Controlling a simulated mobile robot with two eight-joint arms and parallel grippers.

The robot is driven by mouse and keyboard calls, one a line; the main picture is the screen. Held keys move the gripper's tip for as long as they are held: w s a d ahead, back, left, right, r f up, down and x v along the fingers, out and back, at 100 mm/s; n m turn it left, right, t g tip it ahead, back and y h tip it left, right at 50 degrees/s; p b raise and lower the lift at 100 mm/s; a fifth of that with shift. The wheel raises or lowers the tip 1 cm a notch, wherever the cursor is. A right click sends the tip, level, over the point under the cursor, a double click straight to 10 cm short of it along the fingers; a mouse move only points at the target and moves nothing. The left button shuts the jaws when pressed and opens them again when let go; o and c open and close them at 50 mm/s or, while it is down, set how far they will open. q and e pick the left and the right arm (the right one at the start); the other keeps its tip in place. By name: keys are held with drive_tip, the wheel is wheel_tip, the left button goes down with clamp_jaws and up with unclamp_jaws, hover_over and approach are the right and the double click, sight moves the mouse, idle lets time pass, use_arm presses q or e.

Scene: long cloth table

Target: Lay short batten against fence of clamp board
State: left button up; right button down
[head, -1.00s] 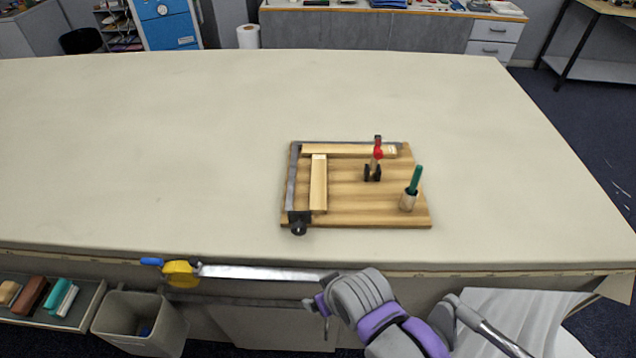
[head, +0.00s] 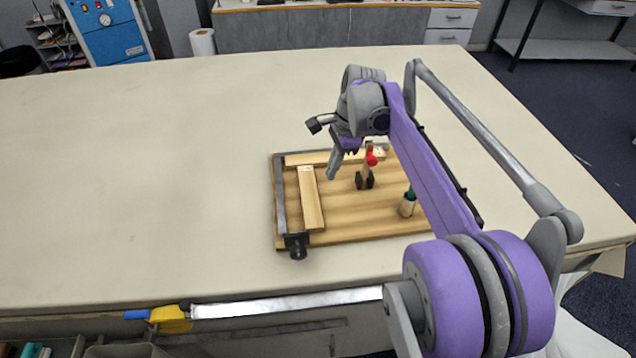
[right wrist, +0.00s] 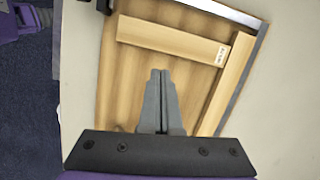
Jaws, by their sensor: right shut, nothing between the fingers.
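The clamp board (head: 350,228) lies on the table, with a dark metal fence (head: 280,205) along its left and back edges. The short batten (head: 311,205) lies flat on it, roughly parallel to the left fence with a strip of bare wood between. Its labelled end is close to the long batten (head: 300,159), which lies along the back fence; the right wrist view shows the short batten (right wrist: 165,36) and long batten (right wrist: 228,85) too. My right gripper (head: 332,176) is over the board, right of the short batten, shut and empty; its closed fingers (right wrist: 161,75) point at the board.
A red-tipped toggle clamp (head: 366,172) stands on the board, right of my right gripper. A green-handled tool (head: 408,200) stands in a wooden holder, partly behind my arm. A black knob (head: 297,248) is at the front-left corner. The cloth table (head: 140,180) is clear to the left.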

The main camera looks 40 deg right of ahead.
sight(306, 196)
drive_tip(key=shift+m, duration=0.9)
drive_tip(key=x, duration=0.3)
drive_tip(key=d+x, duration=0.1)
drive_tip(key=x, duration=0.2)
drive_tip(key=w+d+x, duration=0.1)
drive_tip(key=x, duration=0.2)
drive_tip(key=shift+f+b, duration=0.3)
use_arm(q)
drive_tip(key=shift+w+a+f, duration=0.1)
drive_tip(key=shift+w+f, duration=0.1)
drive_tip(key=shift+f, duration=0.1)
use_arm(e)
drive_tip(key=shift+a, duration=0.1)
drive_tip(key=w+a, duration=0.1)
drive_tip(key=a, duration=0.1)
drive_tip(key=w+a, duration=0.1)
drive_tip(key=a, duration=0.1)
drive_tip(key=shift+w+a, duration=0.2)
drive_tip(key=shift+d, duration=0.1)
use_arm(q)
wheel_tip(306, 196, up, 7)
drive_tip(key=w+p, duration=0.2)
drive_tip(key=p, duration=0.3)
drive_tip(key=shift+a+f+t, duration=0.15)
drive_tip(key=shift+a+t, duration=0.05)
drive_tip(key=shift+t, duration=0.1)
use_arm(e)
drive_tip(key=v, duration=1)
